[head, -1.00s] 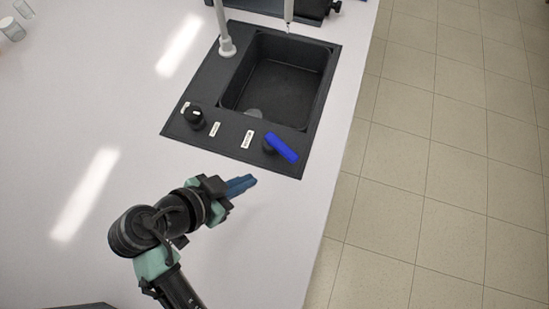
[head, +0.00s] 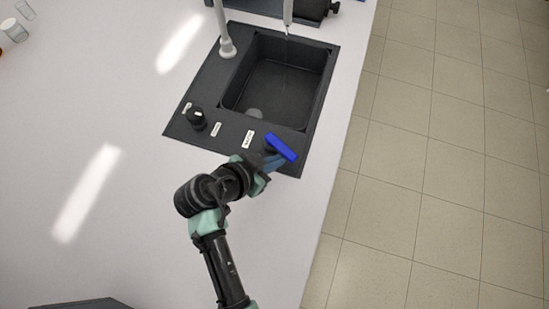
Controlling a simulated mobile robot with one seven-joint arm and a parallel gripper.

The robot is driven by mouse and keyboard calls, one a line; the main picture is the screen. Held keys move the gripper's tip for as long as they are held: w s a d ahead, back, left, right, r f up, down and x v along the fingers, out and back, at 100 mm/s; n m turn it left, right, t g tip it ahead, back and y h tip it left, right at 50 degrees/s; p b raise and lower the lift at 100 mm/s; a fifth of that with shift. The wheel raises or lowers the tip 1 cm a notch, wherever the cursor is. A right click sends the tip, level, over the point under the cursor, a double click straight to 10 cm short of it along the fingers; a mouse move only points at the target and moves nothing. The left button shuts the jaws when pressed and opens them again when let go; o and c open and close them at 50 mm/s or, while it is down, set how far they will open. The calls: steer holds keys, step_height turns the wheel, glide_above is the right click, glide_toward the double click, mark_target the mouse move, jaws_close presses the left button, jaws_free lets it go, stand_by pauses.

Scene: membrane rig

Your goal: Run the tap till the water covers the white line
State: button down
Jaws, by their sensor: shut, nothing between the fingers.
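The dark sink basin (head: 290,85) is set into a black surround on the white counter. I make out no water and no white line in it. The white tap spout (head: 288,14) hangs over its far end, and I see no clear stream. A blue lever handle (head: 281,147) sits on the near right of the surround, slanting down to the right. My gripper (head: 279,162) is shut and empty, its blue fingers at the near side of the lever. Whether they touch it I cannot tell.
A black knob (head: 196,119) stands on the surround's near left. Small white labels (head: 248,139) lie between knob and lever, too small to read. A white post (head: 227,46) rises left of the basin. Glass vessels (head: 15,30) stand far left. The counter's right edge drops to tiled floor.

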mark_target(291, 156)
steer(key=shift+d+n+t+y+p, duration=0.55)
steer(key=shift+d+n+y, duration=0.2)
steer(key=shift+n, duration=0.35)
steer(key=shift+w+d, duration=0.2)
steer(key=shift+d, duration=0.05)
steer(key=shift+w+d+n, duration=0.3)
steer(key=shift+w+d, duration=0.1)
steer(key=shift+d, duration=0.2)
